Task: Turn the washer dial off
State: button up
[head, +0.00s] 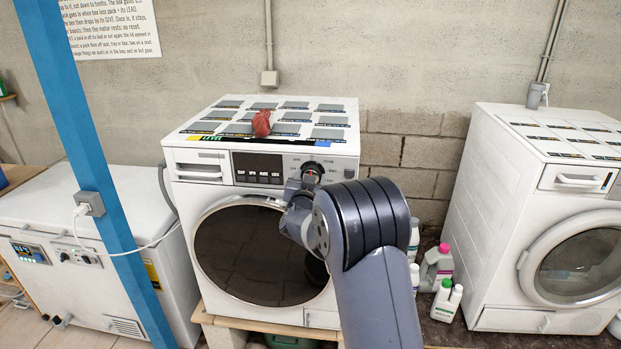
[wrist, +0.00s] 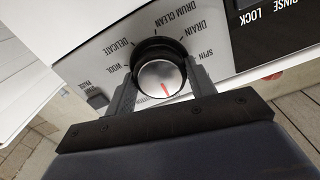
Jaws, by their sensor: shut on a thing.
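The washer (head: 262,215) is white with a round dark door and stands in the middle of the head view. Its dial (wrist: 160,80) has a silver face, a dark rim and a red pointer line, which points to the lower edge in the wrist view. Labels such as wool, delicate, drum clean, drain and spin ring the dial; others are hidden behind my gripper. My gripper (wrist: 162,88) is shut on the dial, one finger on each side. In the head view my gripper (head: 309,176) is at the upper right of the washer's front, covering part of the dial.
A red crumpled thing (head: 261,123) lies on the washer's top. A blue post (head: 90,140) and a white chest (head: 75,215) stand at the left. Bottles (head: 436,268) stand on the floor between this washer and another white machine (head: 548,215) at the right.

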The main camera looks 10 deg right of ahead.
dwell(0.4)
jog(key=o, duration=1)
jog(key=b+v, duration=0.3)
jog(key=v, duration=0.7)
jog(key=shift+s+a, duration=0.15)
jog(key=shift+s, duration=0.25)
jog(key=p+x, duration=0.3)
jog(key=x, duration=0.8)
jog(key=shift+s, duration=0.1)
